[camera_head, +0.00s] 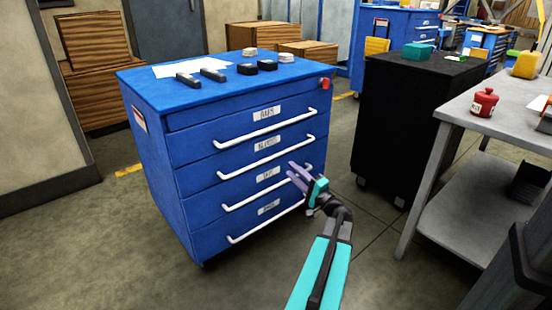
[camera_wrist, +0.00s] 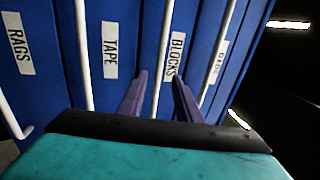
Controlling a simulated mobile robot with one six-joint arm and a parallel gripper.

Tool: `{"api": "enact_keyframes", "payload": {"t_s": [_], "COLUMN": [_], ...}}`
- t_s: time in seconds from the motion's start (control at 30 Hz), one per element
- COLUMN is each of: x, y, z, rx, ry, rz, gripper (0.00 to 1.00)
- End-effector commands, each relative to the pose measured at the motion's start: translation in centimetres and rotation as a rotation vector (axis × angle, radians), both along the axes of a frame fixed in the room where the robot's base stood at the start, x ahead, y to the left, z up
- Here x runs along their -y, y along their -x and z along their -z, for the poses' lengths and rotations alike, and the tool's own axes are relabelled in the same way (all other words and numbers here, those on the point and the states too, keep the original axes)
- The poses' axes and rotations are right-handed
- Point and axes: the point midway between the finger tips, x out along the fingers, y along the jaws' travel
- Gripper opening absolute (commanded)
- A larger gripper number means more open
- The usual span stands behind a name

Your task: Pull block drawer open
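The blue drawer cabinet (camera_head: 150,130) stands left of centre with its drawers flush. The blocks drawer (camera_head: 200,156) is second from the top; its label (camera_wrist: 175,55) reads BLOCKS in the wrist view. Its white bar handle (camera_head: 250,165) also shows in the wrist view (camera_wrist: 163,50), lined up between my fingers. My gripper (camera_head: 291,169) is open, its two purple fingers apart, in front of the cabinet's right side. It also shows in the wrist view (camera_wrist: 159,98). I cannot tell whether the fingertips reach the handle or stop short of it.
Neighbouring handles run close by: the tape drawer handle (camera_wrist: 83,60) and the top drawer handle (camera_wrist: 218,55). Dark blocks (camera_head: 213,74) and paper lie on the cabinet top. A black cabinet (camera_head: 405,120) and grey workbench (camera_head: 500,125) stand right. Floor before the drawers is clear.

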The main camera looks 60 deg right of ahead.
Motion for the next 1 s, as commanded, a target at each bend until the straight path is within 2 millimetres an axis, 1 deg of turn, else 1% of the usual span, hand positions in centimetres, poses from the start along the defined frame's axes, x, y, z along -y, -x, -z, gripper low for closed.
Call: {"api": "enact_keyframes", "payload": {"t_s": [0.1,0.6,0.8,1.0], "x": [0.6,2.8,3.3,3.4], "y": [-1.7,-8.4,-10.0,-10.5], "z": [-0.1,-1.5,-1.9,-2.2], "rx": [0.001,0.000,0.000,0.000], "ry": [0.001,0.001,-0.001,-0.001], "rz": [-0.003,-0.003,-0.002,-0.001], "gripper": [0.31,0.31,0.31,0.31]}}
